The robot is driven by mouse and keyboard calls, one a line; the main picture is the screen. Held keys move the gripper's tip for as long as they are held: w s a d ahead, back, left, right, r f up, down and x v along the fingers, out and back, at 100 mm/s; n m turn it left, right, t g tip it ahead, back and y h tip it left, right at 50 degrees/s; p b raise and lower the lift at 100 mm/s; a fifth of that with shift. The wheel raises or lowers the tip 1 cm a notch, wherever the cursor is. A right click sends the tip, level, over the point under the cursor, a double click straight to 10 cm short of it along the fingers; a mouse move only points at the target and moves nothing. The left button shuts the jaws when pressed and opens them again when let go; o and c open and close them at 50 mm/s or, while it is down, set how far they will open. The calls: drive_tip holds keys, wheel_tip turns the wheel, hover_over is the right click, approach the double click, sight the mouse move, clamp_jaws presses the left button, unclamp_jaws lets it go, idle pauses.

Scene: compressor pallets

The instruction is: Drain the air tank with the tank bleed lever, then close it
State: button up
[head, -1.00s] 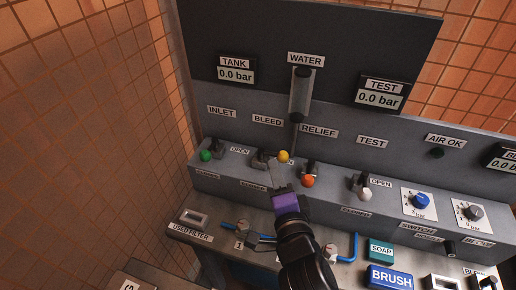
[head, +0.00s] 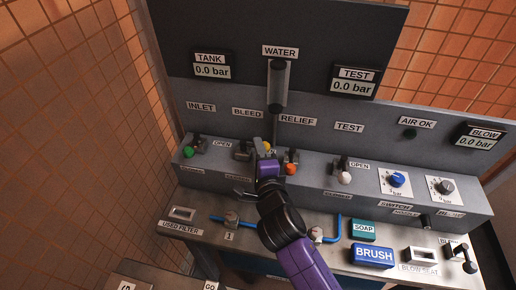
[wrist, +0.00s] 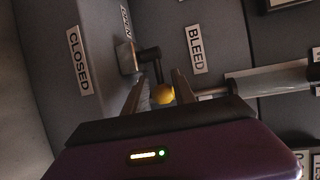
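The bleed lever has a yellow knob (head: 266,146) and a dark grey body (head: 243,150) under the BLEED label. Its arm points right, away from the CLOSED label below it. My gripper (head: 268,158) is at the knob. In the wrist view the yellow knob (wrist: 163,93) sits between my two fingers (wrist: 160,88), with small gaps; the fingers look apart, not clamped. The tank display (head: 211,71) reads 0.0 bar.
The green inlet knob (head: 188,152) is to the left, the orange relief knob (head: 291,169) close on the right, and the white test knob (head: 344,178) farther right. The water tube (head: 279,86) rises above. Blue hose and fittings lie on the bench (head: 190,197) below.

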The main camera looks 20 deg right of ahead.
clamp_jaws()
